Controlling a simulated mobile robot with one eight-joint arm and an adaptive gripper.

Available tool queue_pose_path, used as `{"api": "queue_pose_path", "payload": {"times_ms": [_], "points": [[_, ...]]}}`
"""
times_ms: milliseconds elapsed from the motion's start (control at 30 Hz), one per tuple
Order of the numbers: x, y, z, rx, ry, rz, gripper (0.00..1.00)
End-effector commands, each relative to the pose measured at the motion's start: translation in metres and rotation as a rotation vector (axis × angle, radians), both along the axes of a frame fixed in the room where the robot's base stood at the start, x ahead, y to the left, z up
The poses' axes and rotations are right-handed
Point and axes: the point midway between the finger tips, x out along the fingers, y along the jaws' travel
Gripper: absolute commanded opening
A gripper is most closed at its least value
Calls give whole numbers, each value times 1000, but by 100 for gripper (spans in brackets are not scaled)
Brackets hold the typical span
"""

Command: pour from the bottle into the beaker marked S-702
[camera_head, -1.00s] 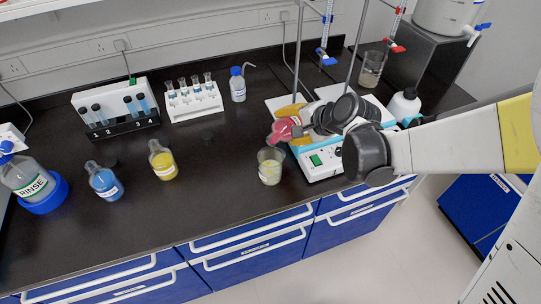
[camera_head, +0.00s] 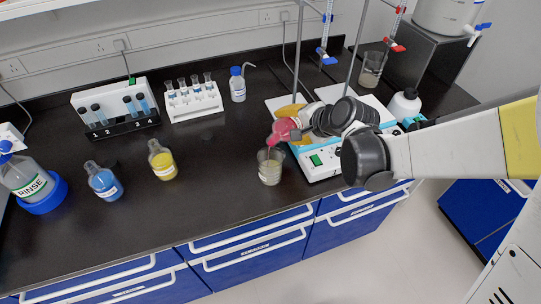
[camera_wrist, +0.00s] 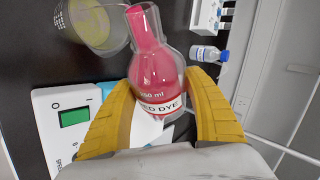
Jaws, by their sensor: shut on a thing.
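A flask of red liquid, labelled RED DYE in the wrist view (camera_wrist: 155,75), is held by my gripper (camera_wrist: 158,88). The yellow fingers are shut on its body from both sides. In the head view the flask (camera_head: 284,129) is tilted, neck down and to the left, over a glass beaker (camera_head: 270,170). The beaker stands on the bench and holds pale, cloudy contents. In the wrist view the beaker (camera_wrist: 92,25) shows yellowish contents beside the flask's neck. No S-702 mark is readable, and no falling stream is clear.
A white hotplate device (camera_head: 322,163) stands right of the beaker. A blue flask (camera_head: 104,182) and a yellow flask (camera_head: 162,160) stand to the left. Another beaker (camera_head: 371,68) stands at the back right.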

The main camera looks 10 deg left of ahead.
Motion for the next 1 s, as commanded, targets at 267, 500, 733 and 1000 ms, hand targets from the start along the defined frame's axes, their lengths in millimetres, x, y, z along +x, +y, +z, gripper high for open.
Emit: {"api": "queue_pose_path", "payload": {"times_ms": [267, 500, 733, 1000], "points": [[0, 0, 0, -6, -15, 0, 19], [0, 0, 0, -10, -28, -1, 19], [0, 0, 0, -15, -38, 0, 19], [0, 0, 0, -19, -48, 0, 19]]}}
